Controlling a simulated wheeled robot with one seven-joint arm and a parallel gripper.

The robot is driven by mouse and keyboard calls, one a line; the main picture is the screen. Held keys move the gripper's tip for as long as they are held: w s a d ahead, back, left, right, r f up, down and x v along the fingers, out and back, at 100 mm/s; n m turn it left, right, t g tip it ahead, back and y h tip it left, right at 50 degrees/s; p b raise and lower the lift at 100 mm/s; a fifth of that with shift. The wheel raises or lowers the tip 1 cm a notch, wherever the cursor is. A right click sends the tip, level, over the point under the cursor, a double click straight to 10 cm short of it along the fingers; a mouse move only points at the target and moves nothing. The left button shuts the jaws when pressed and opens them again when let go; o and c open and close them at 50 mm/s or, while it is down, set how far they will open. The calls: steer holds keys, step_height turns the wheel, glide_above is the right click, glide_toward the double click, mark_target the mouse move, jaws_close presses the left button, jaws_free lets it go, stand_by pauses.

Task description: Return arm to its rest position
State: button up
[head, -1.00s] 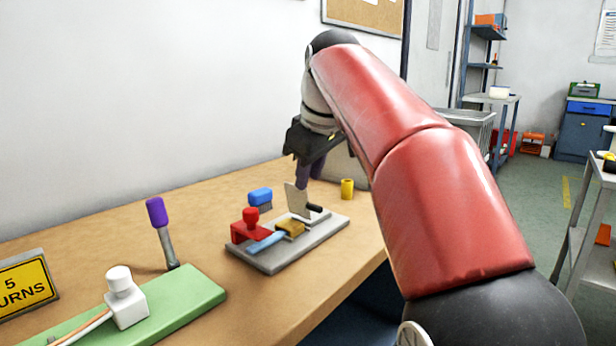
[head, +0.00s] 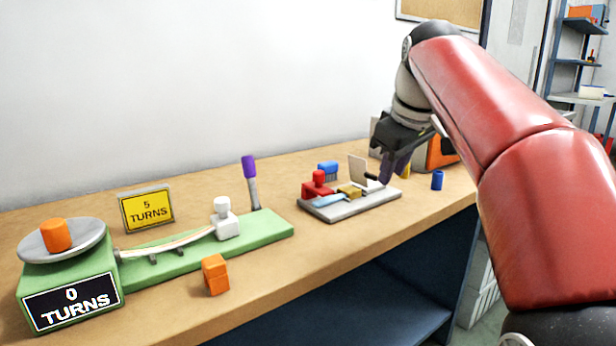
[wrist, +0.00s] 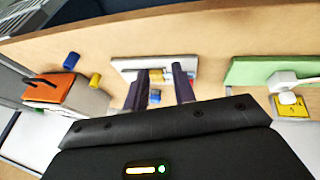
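My gripper (head: 390,170) hangs at the end of my red arm, above the back right of the workbench (head: 290,270). In the head view its fingers point down beside the grey tray (head: 345,211) of small tools. In the wrist view the two dark fingers of my gripper (wrist: 160,88) stand apart with a clear gap, and nothing is held between them. The tray (wrist: 205,68) lies below and beyond the fingertips. Part of the tray's right side is hidden behind my gripper in the head view.
A green tension device (head: 210,250) with a "0 TURNS" display stands at the left, with an orange block (head: 216,274) before it. A yellow "5 TURNS" sign (head: 146,208) and a purple-handled tool (head: 250,170) stand behind. A blue cylinder (head: 437,180) stands right of the tray.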

steer(key=s+f+m, duration=0.7)
steer(key=s+f, duration=1.8)
steer(key=shift+d+f+m+h, duration=0.25)
steer(key=shift+m+h, duration=0.05)
steer(key=shift+m, duration=0.1)
steer(key=shift+s, duration=0.1)
